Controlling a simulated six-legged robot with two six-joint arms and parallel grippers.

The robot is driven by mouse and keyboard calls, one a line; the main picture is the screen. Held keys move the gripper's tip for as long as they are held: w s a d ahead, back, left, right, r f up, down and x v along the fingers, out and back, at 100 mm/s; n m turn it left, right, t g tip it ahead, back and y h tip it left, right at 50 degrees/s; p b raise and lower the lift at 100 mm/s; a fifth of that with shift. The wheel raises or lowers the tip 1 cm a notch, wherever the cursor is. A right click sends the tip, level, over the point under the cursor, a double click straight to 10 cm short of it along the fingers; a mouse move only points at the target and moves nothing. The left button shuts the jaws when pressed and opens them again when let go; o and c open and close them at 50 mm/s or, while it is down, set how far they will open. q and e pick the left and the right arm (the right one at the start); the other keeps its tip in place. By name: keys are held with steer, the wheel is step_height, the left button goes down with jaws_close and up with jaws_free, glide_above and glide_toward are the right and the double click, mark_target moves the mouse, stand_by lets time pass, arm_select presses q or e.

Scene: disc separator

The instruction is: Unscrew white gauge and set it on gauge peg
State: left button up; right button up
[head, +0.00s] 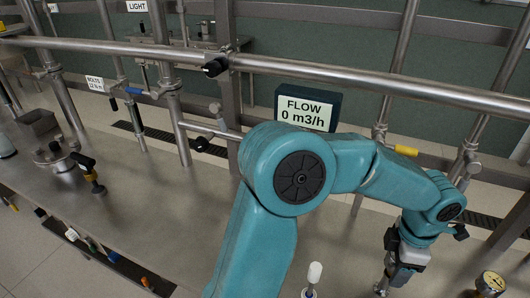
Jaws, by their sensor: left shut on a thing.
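My left arm, teal, rises from the bottom centre and reaches over to the right. My left gripper (386,283) points down near the bottom edge at the right. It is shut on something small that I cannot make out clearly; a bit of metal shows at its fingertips. I cannot make out the gauge peg. My right gripper is not in view.
A white-topped upright piece (314,273) stands left of the gripper. A dark FLOW display (308,107) reads 0 m3/h behind my arm. A long steel pipe (350,77) crosses the back. Valves with black handles (85,165) are at the left. The steel deck (150,220) is mostly clear at left centre.

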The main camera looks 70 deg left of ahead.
arm_select(q)
steer(key=shift+f+n+b, duration=0.2)
steer(key=shift+n+b, duration=0.3)
steer(key=shift+n, duration=0.2)
steer(key=shift+f+n+b, duration=0.15)
steer(key=shift+n+b, duration=0.35)
steer(key=shift+b, duration=0.5)
steer(key=shift+r+n, duration=0.3)
steer(key=shift+a, duration=0.2)
